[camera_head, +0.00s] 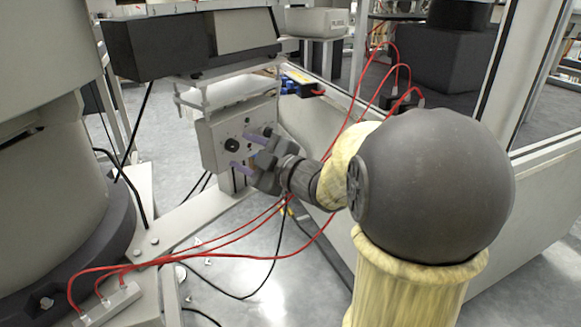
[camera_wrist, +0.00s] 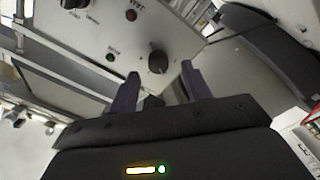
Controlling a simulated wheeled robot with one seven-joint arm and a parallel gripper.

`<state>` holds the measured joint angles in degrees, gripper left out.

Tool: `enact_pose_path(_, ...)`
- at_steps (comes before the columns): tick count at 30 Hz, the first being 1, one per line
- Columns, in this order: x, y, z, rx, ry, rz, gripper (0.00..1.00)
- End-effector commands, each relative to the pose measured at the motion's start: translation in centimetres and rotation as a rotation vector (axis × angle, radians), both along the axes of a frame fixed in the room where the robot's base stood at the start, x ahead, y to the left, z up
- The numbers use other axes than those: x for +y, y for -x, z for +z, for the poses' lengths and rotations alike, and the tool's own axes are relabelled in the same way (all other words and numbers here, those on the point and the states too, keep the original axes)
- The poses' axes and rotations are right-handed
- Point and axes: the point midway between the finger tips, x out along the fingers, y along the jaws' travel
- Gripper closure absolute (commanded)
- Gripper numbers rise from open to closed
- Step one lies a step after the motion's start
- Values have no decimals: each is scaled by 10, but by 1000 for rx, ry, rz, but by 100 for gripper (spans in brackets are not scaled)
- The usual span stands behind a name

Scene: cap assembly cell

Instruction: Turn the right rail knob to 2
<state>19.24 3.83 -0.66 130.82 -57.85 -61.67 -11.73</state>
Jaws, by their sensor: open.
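The control box (camera_head: 212,146) is a light grey panel mounted under the rail, seen in the head view. A round black knob (camera_head: 232,145) shows on its face there. In the wrist view a dark round knob (camera_wrist: 158,62) on the panel (camera_wrist: 100,35) lies just beyond and between my fingertips. Its setting is too small to read. My gripper (camera_head: 243,152) is open, with two purple fingers pointing at the panel. The fingers (camera_wrist: 160,84) look empty and apart from the knob in the wrist view. In the head view my gripper covers the right part of the panel.
Red cables (camera_head: 190,257) run across the floor and past my arm. A dark box-shaped unit (camera_head: 160,45) sits above the panel. A grey low wall (camera_head: 320,120) stands behind my gripper. Another dark knob (camera_wrist: 74,3) sits at the wrist view's top edge.

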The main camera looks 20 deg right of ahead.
Motion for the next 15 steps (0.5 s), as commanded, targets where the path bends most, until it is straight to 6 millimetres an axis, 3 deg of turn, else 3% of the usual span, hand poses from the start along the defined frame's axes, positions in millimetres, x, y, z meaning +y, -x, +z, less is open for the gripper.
enact_pose_path(15, -52, 91, 3, 3, -2, -11, 51)
